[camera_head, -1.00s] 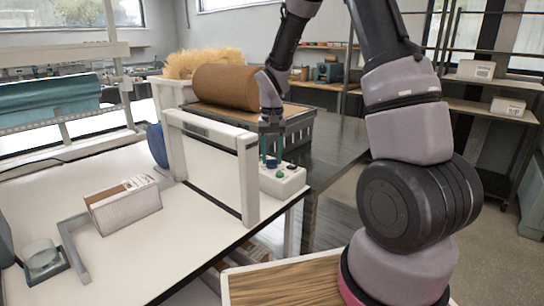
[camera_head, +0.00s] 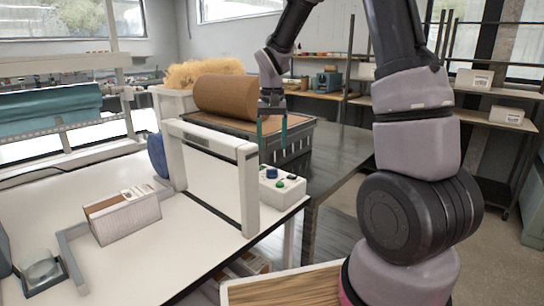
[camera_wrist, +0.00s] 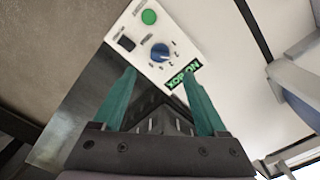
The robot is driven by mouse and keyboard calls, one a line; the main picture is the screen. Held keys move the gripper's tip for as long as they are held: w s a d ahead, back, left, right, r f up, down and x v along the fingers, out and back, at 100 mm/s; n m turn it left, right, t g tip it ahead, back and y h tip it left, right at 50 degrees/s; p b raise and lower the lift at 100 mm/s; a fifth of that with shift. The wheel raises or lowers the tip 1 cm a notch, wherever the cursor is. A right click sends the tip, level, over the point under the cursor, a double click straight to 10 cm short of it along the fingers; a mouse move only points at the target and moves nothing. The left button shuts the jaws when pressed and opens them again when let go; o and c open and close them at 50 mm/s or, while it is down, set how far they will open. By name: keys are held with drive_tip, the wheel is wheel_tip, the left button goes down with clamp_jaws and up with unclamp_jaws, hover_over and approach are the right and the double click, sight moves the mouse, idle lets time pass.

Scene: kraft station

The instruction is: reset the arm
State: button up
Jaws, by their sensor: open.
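My gripper (camera_head: 271,128) is open, with its two green fingers apart and nothing between them. In the head view it hangs above and behind the white control box (camera_head: 282,187), near the front of the black crate-like unit under the brown roll. The control box has a blue knob (camera_head: 271,173) and a green button (camera_head: 279,185). In the wrist view the box (camera_wrist: 150,25) lies beyond the fingertips (camera_wrist: 163,75), apart from them. The blue knob (camera_wrist: 159,52) and green button (camera_wrist: 149,17) show there too.
A white frame (camera_head: 248,190) stands left of the control box on the white table (camera_head: 150,255). A cardboard-coloured roll (camera_head: 226,97) lies behind. A box of sheets (camera_head: 123,215) sits at the left. A dark table (camera_head: 340,160) has bare room to the right.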

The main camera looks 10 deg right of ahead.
drive_tip(key=shift+r, duration=1.2)
drive_tip(key=shift+r, duration=0.1)
drive_tip(key=s+d+r+t+y, duration=0.1)
drive_tip(key=s+d+r+t, duration=0.2)
drive_tip(key=s+r, duration=0.5)
drive_tip(key=s+d+r+m+t+y, duration=0.1)
drive_tip(key=s+d+r+t, duration=0.2)
drive_tip(key=s+r, duration=0.5)
drive_tip(key=s+t, duration=0.1)
drive_tip(key=s, duration=0.5)
